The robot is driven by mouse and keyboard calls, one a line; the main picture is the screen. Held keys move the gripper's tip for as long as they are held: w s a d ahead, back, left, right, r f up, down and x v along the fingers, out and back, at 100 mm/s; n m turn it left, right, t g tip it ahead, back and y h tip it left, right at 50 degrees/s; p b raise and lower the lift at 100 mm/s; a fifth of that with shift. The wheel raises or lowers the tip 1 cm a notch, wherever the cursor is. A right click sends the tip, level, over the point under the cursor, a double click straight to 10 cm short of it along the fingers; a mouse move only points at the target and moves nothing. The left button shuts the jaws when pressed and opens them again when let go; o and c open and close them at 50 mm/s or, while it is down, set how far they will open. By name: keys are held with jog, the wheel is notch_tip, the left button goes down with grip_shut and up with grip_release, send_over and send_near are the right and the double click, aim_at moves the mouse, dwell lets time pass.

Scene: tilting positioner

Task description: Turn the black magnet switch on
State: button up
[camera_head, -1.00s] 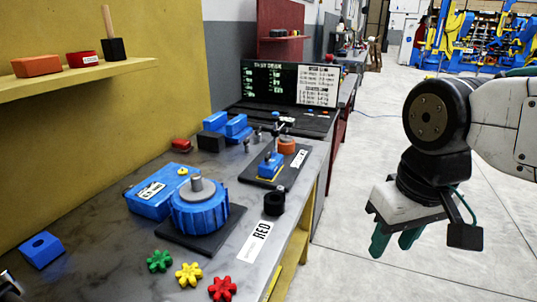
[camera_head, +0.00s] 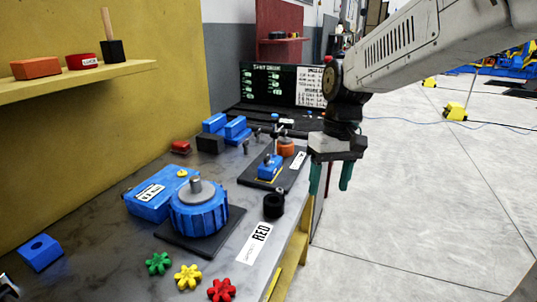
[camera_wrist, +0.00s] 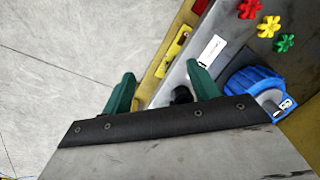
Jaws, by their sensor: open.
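My gripper (camera_head: 330,180) is open and empty, hanging in the air just off the right edge of the bench. Its two green fingers are spread in the wrist view (camera_wrist: 161,72). I cannot tell for sure which part is the black magnet switch. A short black cylinder (camera_head: 273,206) stands near the bench edge, left of and below my gripper in the picture; it is partly hidden by a finger in the wrist view (camera_wrist: 181,95). A black block (camera_head: 210,143) lies further back beside blue blocks. A blue round positioner (camera_head: 199,213) sits on a dark plate.
A dark plate (camera_head: 290,180) holds a blue clamp (camera_head: 268,170), an upright post and an orange disc (camera_head: 286,147). Open floor (camera_head: 420,210) is on the right.

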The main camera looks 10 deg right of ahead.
jog(key=w+a+f+n+t+y, duration=0.1)
jog(key=w+f+n, duration=0.2)
jog(key=w, duration=1)
jog(key=w+a+f+n+y, duration=0.15)
jog(key=w+f, duration=0.25)
jog(key=w, duration=1)
jog(key=n+t, duration=0.3)
jog(key=n, duration=0.2)
send_near(267, 156)
jog(key=x, duration=0.8)
jog(key=shift+w+f, duration=0.1)
jog(key=shift+f, duration=0.15)
jog(key=c, duration=1)
